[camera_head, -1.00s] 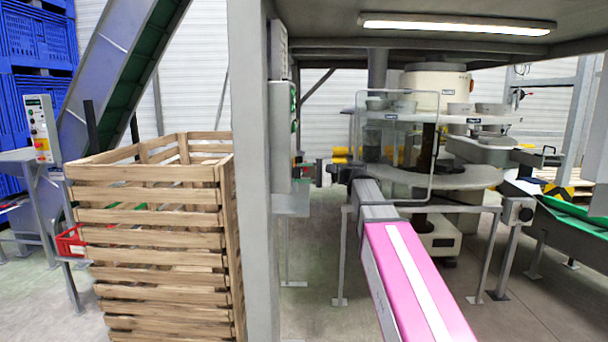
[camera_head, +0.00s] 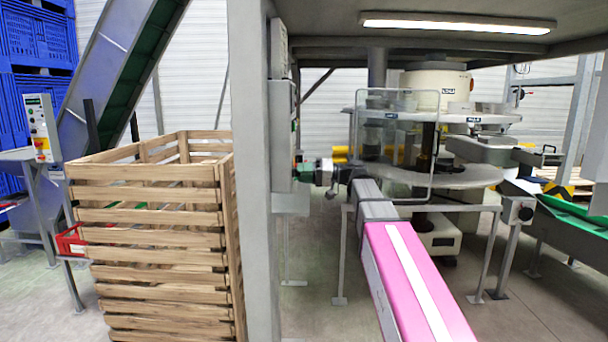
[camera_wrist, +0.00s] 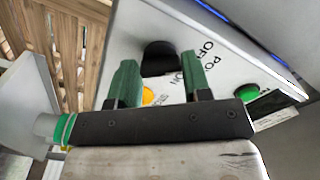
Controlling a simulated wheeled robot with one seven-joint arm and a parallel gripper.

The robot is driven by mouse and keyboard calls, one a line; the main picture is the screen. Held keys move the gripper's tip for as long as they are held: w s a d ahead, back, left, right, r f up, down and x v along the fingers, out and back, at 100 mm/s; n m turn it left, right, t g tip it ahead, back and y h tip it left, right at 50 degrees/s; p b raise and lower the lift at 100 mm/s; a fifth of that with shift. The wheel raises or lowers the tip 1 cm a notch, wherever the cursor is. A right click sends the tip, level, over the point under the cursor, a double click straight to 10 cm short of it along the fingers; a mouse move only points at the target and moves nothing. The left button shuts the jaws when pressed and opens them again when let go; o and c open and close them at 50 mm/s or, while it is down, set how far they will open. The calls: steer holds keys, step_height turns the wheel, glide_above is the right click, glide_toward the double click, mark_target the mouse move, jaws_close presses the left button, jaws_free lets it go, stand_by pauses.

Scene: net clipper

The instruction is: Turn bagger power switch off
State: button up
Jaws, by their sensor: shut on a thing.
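The power switch (camera_wrist: 160,52) is a black knob on a pale panel, beside printed "POWER", "OFF" and "ON" in the wrist view. My gripper (camera_wrist: 160,62) has its two green fingers on either side of this knob and is shut on it. The exact angle of the knob is hard to read because the fingers partly cover it. In the head view my gripper (camera_head: 306,171) is against the side of the grey control box (camera_head: 282,130) on the post. The switch itself is hidden there.
A yellow button (camera_wrist: 148,95) and a green button (camera_wrist: 246,93) sit close to the switch. A wooden crate (camera_head: 150,240) stands left of the grey post (camera_head: 250,200). The round bagging machine (camera_head: 430,175) stands behind my arm.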

steer(key=shift+f+n, duration=0.1)
steer(key=shift+n, duration=0.5)
steer(key=o, duration=0.9)
steer(key=shift+d, duration=0.1)
steer(key=d, duration=1)
steer(key=shift+s+d, duration=0.2)
steer(key=shift+d, duration=0.15)
